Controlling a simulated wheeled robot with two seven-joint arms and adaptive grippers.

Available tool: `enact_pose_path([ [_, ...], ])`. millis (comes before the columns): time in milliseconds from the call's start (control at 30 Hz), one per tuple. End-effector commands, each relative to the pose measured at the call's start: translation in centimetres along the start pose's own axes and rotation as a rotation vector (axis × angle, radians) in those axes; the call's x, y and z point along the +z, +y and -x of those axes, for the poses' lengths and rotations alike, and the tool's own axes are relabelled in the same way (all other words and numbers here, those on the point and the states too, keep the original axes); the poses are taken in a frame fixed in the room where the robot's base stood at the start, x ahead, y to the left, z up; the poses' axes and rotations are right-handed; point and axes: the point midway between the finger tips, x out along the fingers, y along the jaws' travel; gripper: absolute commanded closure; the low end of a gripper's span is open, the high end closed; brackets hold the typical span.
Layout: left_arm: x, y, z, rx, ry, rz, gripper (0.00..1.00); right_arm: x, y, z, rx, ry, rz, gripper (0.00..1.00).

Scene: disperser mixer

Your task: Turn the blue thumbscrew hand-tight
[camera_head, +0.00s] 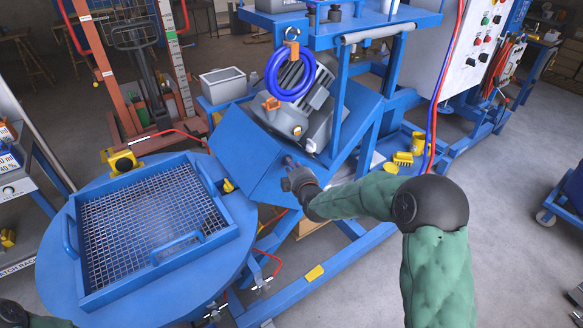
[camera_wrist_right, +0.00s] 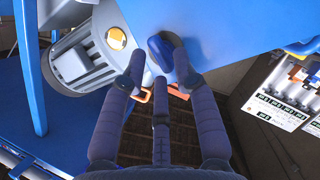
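The blue thumbscrew (camera_wrist_right: 160,52) is a dark blue rounded knob on a lighter blue panel (camera_wrist_right: 205,28) in the right wrist view. My right gripper (camera_wrist_right: 160,62) has its fingers spread, one on each side of the thumbscrew and a third below. A gap shows on the left side; whether the right fingertip touches cannot be told. In the head view my right gripper (camera_head: 290,168) is at the sloping blue panel (camera_head: 245,150), and it hides the thumbscrew there. My left gripper is out of view.
A grey motor (camera_head: 310,110) with a blue ring (camera_head: 290,75) sits just above the panel. A round blue table with a mesh tray (camera_head: 150,215) stands at left. Yellow containers (camera_head: 403,158) and a control cabinet (camera_head: 470,60) are at right.

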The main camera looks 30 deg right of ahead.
Motion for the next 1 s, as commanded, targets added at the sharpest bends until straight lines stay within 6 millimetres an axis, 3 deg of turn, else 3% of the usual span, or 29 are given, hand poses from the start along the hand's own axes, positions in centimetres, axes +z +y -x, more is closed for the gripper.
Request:
enact_pose_path([
  [200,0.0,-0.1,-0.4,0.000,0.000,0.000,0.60,0.0,0.0,-1.6,-0.001,0.000,0.000,0.70],
  [500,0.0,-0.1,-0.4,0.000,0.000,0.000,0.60,0.0,0.0,-1.8,-0.001,0.000,0.000,0.70],
  [533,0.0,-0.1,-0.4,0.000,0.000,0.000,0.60,0.0,0.0,-1.8,-0.001,0.000,0.000,0.73],
  [633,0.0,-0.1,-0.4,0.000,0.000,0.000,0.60,0.0,0.0,-1.8,-0.001,0.000,0.000,1.00],
  [1000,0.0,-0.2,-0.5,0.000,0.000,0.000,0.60,0.0,0.1,-1.8,-0.009,0.000,-0.024,1.00],
])
